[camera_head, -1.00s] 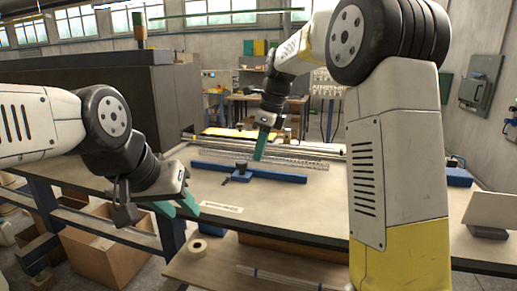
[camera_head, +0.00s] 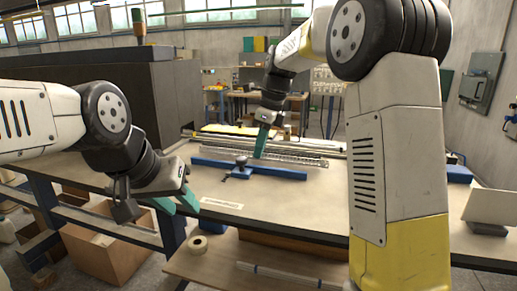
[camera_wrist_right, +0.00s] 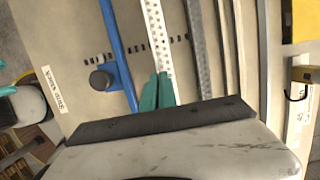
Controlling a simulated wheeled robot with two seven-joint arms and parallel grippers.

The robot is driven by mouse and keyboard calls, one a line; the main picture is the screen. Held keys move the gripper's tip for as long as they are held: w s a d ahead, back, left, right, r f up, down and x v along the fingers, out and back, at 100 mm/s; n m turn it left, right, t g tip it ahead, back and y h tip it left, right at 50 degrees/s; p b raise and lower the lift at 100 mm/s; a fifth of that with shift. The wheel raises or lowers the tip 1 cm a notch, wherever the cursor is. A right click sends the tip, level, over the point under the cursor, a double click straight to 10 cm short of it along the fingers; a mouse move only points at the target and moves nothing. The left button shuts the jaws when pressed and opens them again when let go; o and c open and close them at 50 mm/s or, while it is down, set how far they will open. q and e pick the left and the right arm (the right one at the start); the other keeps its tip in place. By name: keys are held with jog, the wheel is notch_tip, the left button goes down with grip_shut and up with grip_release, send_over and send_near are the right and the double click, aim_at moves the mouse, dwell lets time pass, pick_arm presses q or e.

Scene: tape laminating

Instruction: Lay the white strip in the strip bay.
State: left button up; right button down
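The white strip (camera_wrist_right: 155,30), a long perforated piece, lies lengthwise behind the blue bar; it also shows in the head view (camera_head: 295,159). My right gripper (camera_head: 260,155) points down at it from above. In the right wrist view its teal fingers (camera_wrist_right: 158,92) are close together at the strip and look shut on it; the fingertips hide part of the strip. A grey perforated rail (camera_wrist_right: 200,45) runs beside the strip. I cannot tell which channel is the strip bay. My left gripper (camera_head: 176,204) is open and empty near the table's front left edge.
The blue bar (camera_head: 285,173) with a dark knob (camera_wrist_right: 100,80) lies in front of the strip. A printed label (camera_head: 221,203) is on the tabletop. A tape roll (camera_head: 198,244) and thin strips (camera_head: 290,276) lie on the lower shelf. The front middle of the table is clear.

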jog(key=shift+f, duration=0.6)
dwell(1.1)
jog(key=c, duration=1.6)
grip_release()
jog(key=shift+w+a+v, duration=0.1)
jog(key=shift+a+v, duration=0.1)
jog(key=shift+v, duration=0.75)
jog(key=shift+w+a+v, duration=0.1)
jog(key=shift+a+v, duration=0.15)
jog(key=shift+v, duration=0.75)
jog(key=shift+a+v, duration=0.2)
jog(key=shift+v, duration=0.75)
jog(key=shift+r, duration=0.2)
